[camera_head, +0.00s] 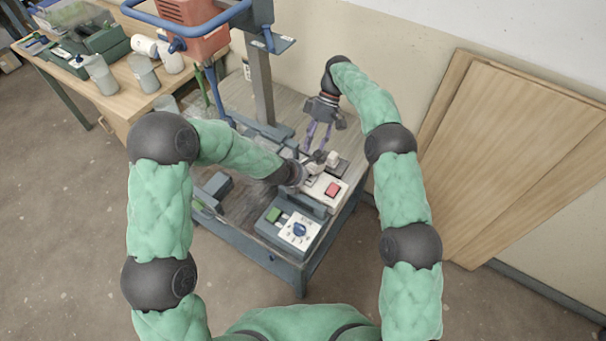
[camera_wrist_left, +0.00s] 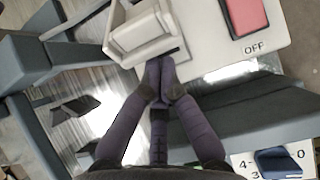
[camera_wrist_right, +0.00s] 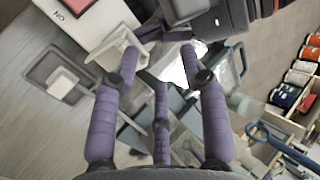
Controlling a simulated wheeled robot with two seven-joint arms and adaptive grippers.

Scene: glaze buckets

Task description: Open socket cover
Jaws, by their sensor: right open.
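The white box with a red switch (camera_head: 325,190) stands on the workbench; in the left wrist view its red switch (camera_wrist_left: 238,15) is marked OFF. The pale socket cover (camera_wrist_left: 140,35) is at the box's end and also shows in the right wrist view (camera_wrist_right: 112,48), where it looks tilted. I cannot tell how far it is open. My left gripper (camera_wrist_left: 161,75) is shut, its fingertips together at the cover's lower edge. It is mostly hidden in the head view. My right gripper (camera_head: 318,132) is open above the far side of the box; its fingers also show in the right wrist view (camera_wrist_right: 160,58).
A grey plate with a white knob (camera_wrist_right: 62,82) lies beside the box. A control box with a blue dial (camera_head: 299,230) is at the bench's front. A post (camera_head: 260,80) rises behind my left arm. Wooden boards (camera_head: 520,150) lean at the right wall.

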